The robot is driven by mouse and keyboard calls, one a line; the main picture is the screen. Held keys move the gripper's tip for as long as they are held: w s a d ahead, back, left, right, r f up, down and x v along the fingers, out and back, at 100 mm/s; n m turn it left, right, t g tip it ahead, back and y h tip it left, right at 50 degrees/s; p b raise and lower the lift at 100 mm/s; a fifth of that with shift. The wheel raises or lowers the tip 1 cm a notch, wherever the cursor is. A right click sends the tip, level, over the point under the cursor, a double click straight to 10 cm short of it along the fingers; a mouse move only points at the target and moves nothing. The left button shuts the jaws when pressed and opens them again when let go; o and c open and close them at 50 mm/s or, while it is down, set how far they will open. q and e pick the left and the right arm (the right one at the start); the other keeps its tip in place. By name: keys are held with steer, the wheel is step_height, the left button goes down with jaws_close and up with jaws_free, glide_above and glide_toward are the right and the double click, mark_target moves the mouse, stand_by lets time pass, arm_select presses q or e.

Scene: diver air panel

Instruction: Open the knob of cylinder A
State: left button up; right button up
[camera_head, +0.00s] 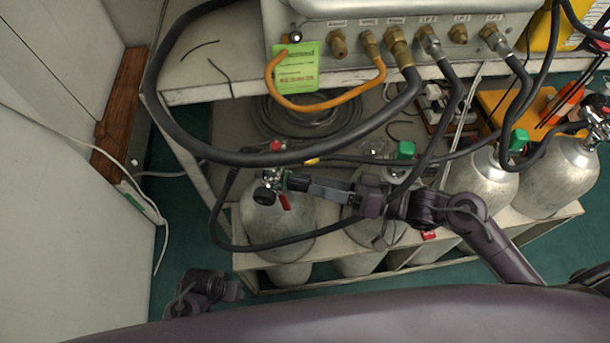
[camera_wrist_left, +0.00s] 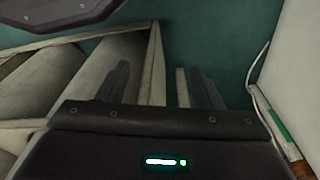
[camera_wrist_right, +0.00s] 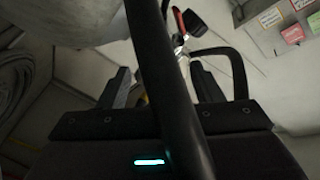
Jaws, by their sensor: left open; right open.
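A silver cylinder (camera_head: 285,232) stands leftmost in the rack; no letter can be read on it. Its valve (camera_head: 270,178) carries a dark round knob (camera_head: 264,196), with a red part beside it. My right gripper (camera_head: 288,182) reaches in from the right, its open fingers close to the valve; contact cannot be told. In the right wrist view, the open fingers (camera_wrist_right: 163,85) have a black hose (camera_wrist_right: 165,90) crossing in front, and a red and black valve part (camera_wrist_right: 185,25) lies beyond. My left gripper (camera_head: 235,291) is low at the left; the left wrist view shows its open, empty fingers (camera_wrist_left: 152,85).
More cylinders (camera_head: 482,182) stand to the right in a pale rack (camera_head: 410,254). A panel (camera_head: 410,15) with brass fittings is above, and black hoses (camera_head: 172,125) loop around the valves. A green tag (camera_head: 297,68) hangs there. Green floor (camera_head: 190,240) is clear left of the rack.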

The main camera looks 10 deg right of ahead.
mark_target(306, 182)
arm_select(q)
steer(key=shift+w+d+r, duration=0.1)
steer(key=shift+w+r, duration=0.2)
steer(key=shift+r, duration=0.25)
steer(key=shift+w+d+r, duration=0.1)
steer(key=shift+w+r, duration=0.15)
steer(key=shift+r, duration=0.3)
arm_select(e)
steer(key=shift+x, duration=2.1)
steer(key=shift+w, duration=0.1)
steer(key=c, duration=1)
arm_select(q)
steer(key=shift+f, duration=0.15)
